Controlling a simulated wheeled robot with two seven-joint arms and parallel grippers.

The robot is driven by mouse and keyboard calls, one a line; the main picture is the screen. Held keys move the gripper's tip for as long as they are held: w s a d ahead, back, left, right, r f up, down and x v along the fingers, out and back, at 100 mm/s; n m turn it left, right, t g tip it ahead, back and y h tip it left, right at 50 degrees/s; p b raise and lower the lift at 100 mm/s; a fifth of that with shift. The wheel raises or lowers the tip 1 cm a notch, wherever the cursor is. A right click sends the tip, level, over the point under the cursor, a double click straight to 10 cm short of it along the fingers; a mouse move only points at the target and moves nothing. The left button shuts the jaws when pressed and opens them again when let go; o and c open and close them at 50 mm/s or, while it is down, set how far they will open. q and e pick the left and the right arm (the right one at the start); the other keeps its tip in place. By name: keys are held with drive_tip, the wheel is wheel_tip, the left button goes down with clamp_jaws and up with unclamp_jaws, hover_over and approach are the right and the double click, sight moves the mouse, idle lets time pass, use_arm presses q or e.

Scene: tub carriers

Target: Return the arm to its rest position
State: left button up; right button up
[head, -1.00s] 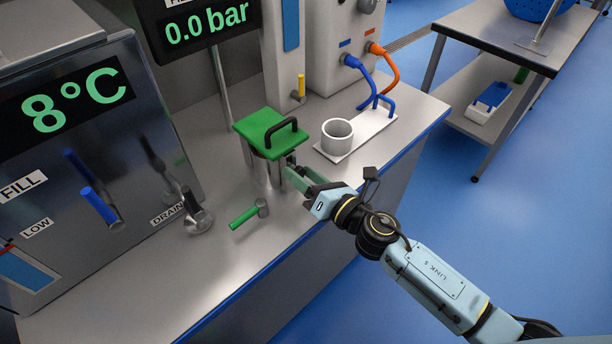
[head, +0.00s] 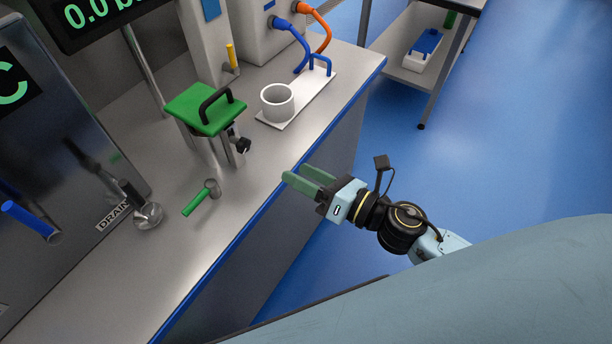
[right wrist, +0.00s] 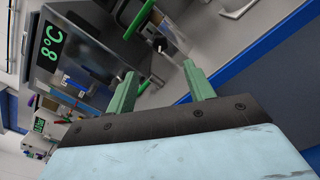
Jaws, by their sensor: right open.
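My right gripper (head: 306,183) is open and empty, with its green fingers pointing left at the blue front edge of the steel counter (head: 255,185). In the right wrist view its two fingers (right wrist: 160,92) stand well apart with nothing between them. A metal stand with a green lid (head: 203,108) and black handle is on the counter, left of the gripper and apart from it. A black knob (head: 242,146) is on the stand's side. My left gripper is not in view.
A green-handled valve (head: 200,198) lies near the counter's front. A white cup (head: 278,102) stands on a white tray (head: 318,86) with a blue handle. A steel machine with a drain tap (head: 146,213) is at left. Blue floor to the right is open.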

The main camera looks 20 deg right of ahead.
idle(0.5)
drive_tip(key=d+f+m+g+h, duration=0.1)
drive_tip(key=d+f+m+h, duration=0.3)
drive_tip(key=f, duration=0.4)
drive_tip(key=d+f+m+h, duration=0.1)
drive_tip(key=d+f+m, duration=0.2)
drive_tip(key=f+m, duration=0.4)
drive_tip(key=s+d+f+m+g+h, duration=0.2)
drive_tip(key=s+d+f+m, duration=0.15)
drive_tip(key=f, duration=0.45)
drive_tip(key=s+d+f+m+g+h, duration=0.25)
drive_tip(key=f+m, duration=0.25)
drive_tip(key=f, duration=0.4)
drive_tip(key=s+d+f+m+g, duration=0.1)
drive_tip(key=s+f+m, duration=0.3)
drive_tip(key=s, duration=0.5)
drive_tip(key=s+f+m+g+h, duration=0.1)
drive_tip(key=s+f+m+g, duration=0.3)
drive_tip(key=s, duration=0.5)
drive_tip(key=s+d+f+m+g, duration=0.1)
drive_tip(key=s+f+m+g, duration=0.2)
drive_tip(key=s+f+m, duration=0.2)
drive_tip(key=s+f, duration=0.3)
drive_tip(key=s, duration=0.2)
drive_tip(key=shift+d+m+h, duration=0.35)
